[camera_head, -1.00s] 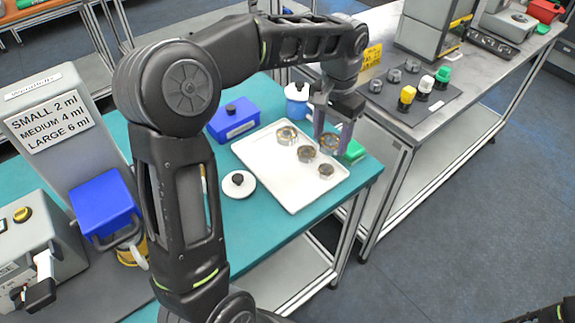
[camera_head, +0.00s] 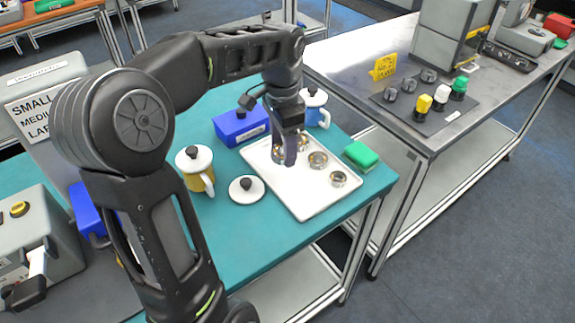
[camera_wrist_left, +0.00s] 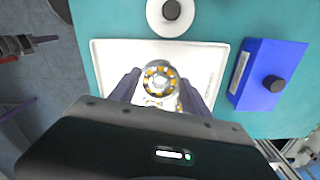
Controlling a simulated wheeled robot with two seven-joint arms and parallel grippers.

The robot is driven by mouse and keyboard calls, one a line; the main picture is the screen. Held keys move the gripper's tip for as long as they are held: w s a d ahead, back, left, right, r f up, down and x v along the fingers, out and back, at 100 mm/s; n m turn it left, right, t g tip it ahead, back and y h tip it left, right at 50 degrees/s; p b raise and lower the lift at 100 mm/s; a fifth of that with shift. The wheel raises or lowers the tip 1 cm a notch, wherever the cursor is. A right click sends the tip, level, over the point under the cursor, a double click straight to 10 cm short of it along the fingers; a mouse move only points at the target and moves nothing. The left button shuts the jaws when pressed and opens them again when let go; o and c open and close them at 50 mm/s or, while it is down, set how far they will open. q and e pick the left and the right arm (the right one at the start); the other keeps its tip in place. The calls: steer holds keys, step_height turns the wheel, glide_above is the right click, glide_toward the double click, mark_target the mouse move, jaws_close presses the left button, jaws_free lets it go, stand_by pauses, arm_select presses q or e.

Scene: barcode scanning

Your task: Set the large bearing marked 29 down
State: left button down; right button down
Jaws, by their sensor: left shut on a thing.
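My left gripper (camera_head: 285,158) is over the left part of the white tray (camera_head: 303,203), shut on a metal bearing (camera_head: 277,154) that shows partly beside its fingers. In the left wrist view the bearing (camera_wrist_left: 160,76), with orange balls, lies between the fingertips (camera_wrist_left: 160,88). No number can be read on it. I cannot tell whether it touches the tray. Three other bearings lie on the tray in a slanting row: one behind the gripper (camera_head: 304,142), one in the middle (camera_head: 318,160) and one nearer the front (camera_head: 338,179). My right gripper is out of view.
A blue box (camera_head: 240,127), a yellow mug (camera_head: 197,172), a white lid (camera_head: 247,189), a blue-and-white pot (camera_head: 314,108) and a green block (camera_head: 360,155) stand around the tray. The tray's front left is bare. A metal bench (camera_head: 400,130) stands to the right.

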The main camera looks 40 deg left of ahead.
mark_target(283, 176)
arm_select(q)
steer(key=shift+f, duration=1.35)
steer(key=shift+f, duration=1.85)
steer(key=shift+f, duration=0.15)
steer(key=c, duration=0.5)
jaws_free()
